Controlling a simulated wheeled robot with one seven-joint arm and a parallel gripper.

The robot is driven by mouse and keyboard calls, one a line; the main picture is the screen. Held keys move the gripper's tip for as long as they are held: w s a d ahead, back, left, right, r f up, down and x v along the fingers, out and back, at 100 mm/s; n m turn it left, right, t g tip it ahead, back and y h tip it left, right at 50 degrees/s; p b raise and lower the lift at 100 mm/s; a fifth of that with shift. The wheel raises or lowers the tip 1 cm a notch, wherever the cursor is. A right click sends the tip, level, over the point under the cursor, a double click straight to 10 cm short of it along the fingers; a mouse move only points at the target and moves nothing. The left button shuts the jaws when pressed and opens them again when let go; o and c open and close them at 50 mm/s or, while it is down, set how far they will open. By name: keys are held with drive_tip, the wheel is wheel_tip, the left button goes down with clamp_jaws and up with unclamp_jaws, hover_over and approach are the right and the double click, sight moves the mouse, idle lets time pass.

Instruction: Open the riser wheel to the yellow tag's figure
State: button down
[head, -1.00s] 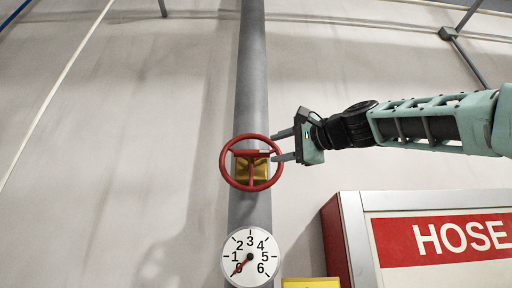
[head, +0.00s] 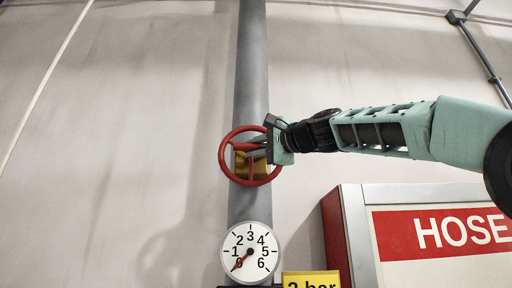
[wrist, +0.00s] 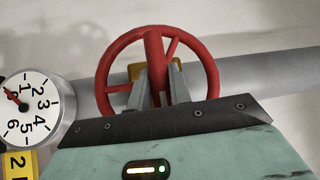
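The red riser wheel (head: 222,158) stands on the grey vertical pipe (head: 251,60), with a yellow block (head: 241,168) behind it. My gripper (head: 257,145) reaches in from the right.
A red and white hose cabinet (head: 349,230) stands at the lower right, below my arm. A thin grey pipe (head: 475,45) runs on the wall at the upper right. The wall left of the riser is clear.

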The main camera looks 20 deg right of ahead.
drive_tip(key=shift+f+m+t+y+b, duration=0.3)
drive_tip(key=shift+f+m+t+b, duration=0.25)
drive_tip(key=shift+b, duration=1.2)
drive_tip(key=shift+m+t+b, duration=0.55)
drive_tip(key=shift+m+b, duration=0.2)
drive_tip(key=shift+b, duration=0.4)
drive_tip(key=shift+a+r+m+t+b, duration=0.1)
drive_tip(key=shift+r+m+t+b, duration=0.2)
drive_tip(key=shift+m+b, duration=0.2)
drive_tip(key=c, duration=1.3)
unclamp_jaws()
drive_tip(key=b+v, duration=0.8)
drive_tip(key=v, duration=0.9)
drive_tip(key=shift+s, duration=0.2)
